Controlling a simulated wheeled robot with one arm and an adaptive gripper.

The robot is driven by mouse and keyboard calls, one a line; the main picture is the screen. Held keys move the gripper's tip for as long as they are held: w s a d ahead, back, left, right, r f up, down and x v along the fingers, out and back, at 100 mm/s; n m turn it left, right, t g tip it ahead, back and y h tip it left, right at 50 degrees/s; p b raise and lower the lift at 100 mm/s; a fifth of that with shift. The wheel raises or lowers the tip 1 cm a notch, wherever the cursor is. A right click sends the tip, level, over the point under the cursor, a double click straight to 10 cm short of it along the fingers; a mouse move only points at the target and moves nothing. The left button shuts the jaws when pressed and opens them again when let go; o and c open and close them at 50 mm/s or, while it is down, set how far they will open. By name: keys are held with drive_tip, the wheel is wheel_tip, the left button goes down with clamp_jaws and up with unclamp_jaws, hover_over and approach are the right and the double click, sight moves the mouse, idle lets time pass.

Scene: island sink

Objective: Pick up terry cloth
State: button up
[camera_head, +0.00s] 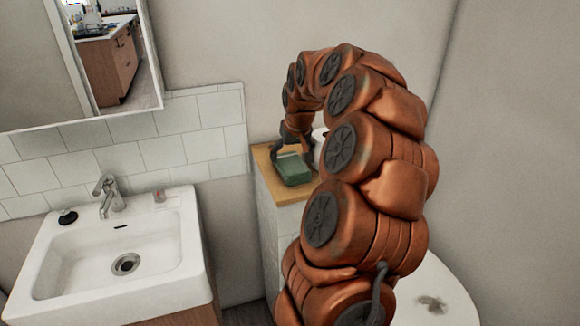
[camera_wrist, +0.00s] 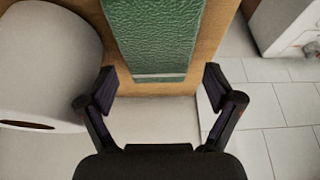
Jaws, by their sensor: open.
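A green terry cloth (camera_head: 293,169), folded into a block shape, lies on a wooden-topped ledge (camera_head: 268,185) right of the sink in the head view. In the wrist view the green cloth (camera_wrist: 155,35) fills the top middle, its near end pale-edged. My gripper (camera_head: 292,155) reaches down over the ledge, close to the cloth. In the wrist view my gripper (camera_wrist: 165,90) is open, its fingers spread wider than the cloth.
A white roll (camera_wrist: 48,65) stands close to the left of the cloth on the ledge. A white sink (camera_head: 125,255) with a tap (camera_head: 108,195) is at the left. A tiled wall and mirror (camera_head: 80,60) are behind.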

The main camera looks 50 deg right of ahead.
sight(289, 160)
drive_tip(key=x, duration=0.3)
drive_tip(key=shift+p, duration=0.35)
drive_tip(key=shift+f, duration=0.1)
drive_tip(key=shift+f+b, duration=0.3)
drive_tip(key=shift+b, duration=0.2)
idle(0.4)
drive_tip(key=c, duration=0.9)
drive_tip(key=shift+r+p, duration=0.2)
drive_tip(key=shift+p, duration=0.1)
drive_tip(key=shift+r, duration=0.15)
drive_tip(key=shift+r+b, duration=0.45)
drive_tip(key=shift+r, duration=1.25)
drive_tip(key=s+a+b, duration=0.1)
drive_tip(key=s+a, duration=0.1)
drive_tip(key=a, duration=0.2)
drive_tip(key=s+a+r+b, duration=0.1)
drive_tip(key=s+a, duration=0.2)
drive_tip(key=a, duration=0.2)
drive_tip(key=s+a+b, duration=0.1)
drive_tip(key=s+a, duration=0.2)
drive_tip(key=a, duration=0.1)
drive_tip(key=shift+s+a+r, duration=0.2)
drive_tip(key=shift+a+r, duration=0.05)
drive_tip(key=shift+a, duration=0.1)
